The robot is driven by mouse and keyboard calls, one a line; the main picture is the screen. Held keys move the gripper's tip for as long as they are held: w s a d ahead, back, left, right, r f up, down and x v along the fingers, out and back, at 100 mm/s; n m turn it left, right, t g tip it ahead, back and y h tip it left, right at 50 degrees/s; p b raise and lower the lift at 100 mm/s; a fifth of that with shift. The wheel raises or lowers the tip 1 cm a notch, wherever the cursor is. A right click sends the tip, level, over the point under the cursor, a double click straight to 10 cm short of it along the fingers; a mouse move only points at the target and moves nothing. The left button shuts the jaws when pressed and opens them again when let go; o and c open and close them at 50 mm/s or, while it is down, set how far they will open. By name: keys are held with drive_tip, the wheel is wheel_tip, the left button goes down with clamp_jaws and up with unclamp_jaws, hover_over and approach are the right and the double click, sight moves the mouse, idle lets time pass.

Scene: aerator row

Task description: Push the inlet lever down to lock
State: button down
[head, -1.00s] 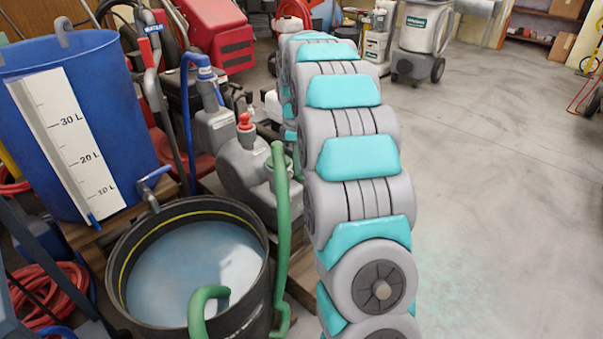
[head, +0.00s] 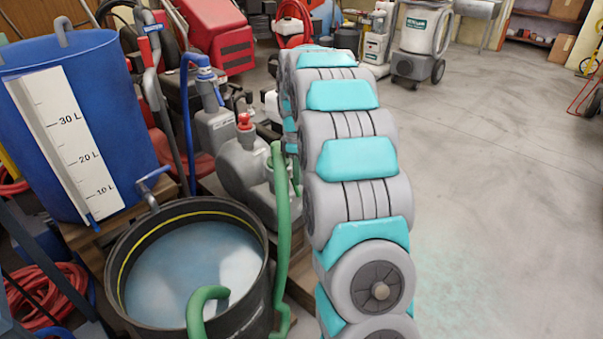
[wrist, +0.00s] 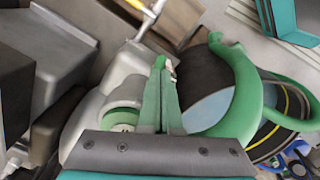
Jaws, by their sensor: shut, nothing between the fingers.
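A grey pump body (head: 241,165) with a red-topped fitting (head: 245,121) stands left of my arm in the head view. A green hose (head: 281,215) runs down beside it; another green hose end (head: 202,305) curves into the black tub. In the wrist view, my gripper (wrist: 161,75) is shut and empty, its narrow fingers meeting in front of a pale grey body with a green ring (wrist: 122,117). A thick green hose loop (wrist: 247,95) is right of the fingers. I cannot tell which part is the inlet lever, or whether the fingers touch anything. My arm hides the gripper in the head view.
A black tub (head: 118,262) of water stands in front of the pump. A blue graduated tank (head: 122,95) with a blue-handled tap (head: 155,175) is at the left. Red hoses lie at lower left. The floor (head: 480,200) to the right is clear.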

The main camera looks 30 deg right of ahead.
wheel_tip(320, 180, up, 11)
drive_tip(key=s+p, duration=0.2)
drive_tip(key=p, duration=0.1)
drive_tip(key=shift+d+p, duration=0.35)
drive_tip(key=shift+p, duration=0.05)
idle(0.4)
drive_tip(key=s+a+r+m, duration=0.2)
drive_tip(key=s+a, duration=0.4)
drive_tip(key=s, duration=0.3)
drive_tip(key=s+a+r+m, duration=0.1)
drive_tip(key=s+a+m, duration=0.2)
drive_tip(key=s+a, duration=0.5)
drive_tip(key=s+a+f+m+g, duration=0.1)
drive_tip(key=s+a+f+m, duration=0.1)
drive_tip(key=s, duration=0.9)
drive_tip(key=s+a+f+m+p, duration=0.1)
drive_tip(key=s+a+f+m, duration=0.1)
drive_tip(key=s, duration=0.9)
drive_tip(key=shift+f+m+g, duration=0.4)
drive_tip(key=shift+m, duration=0.1)
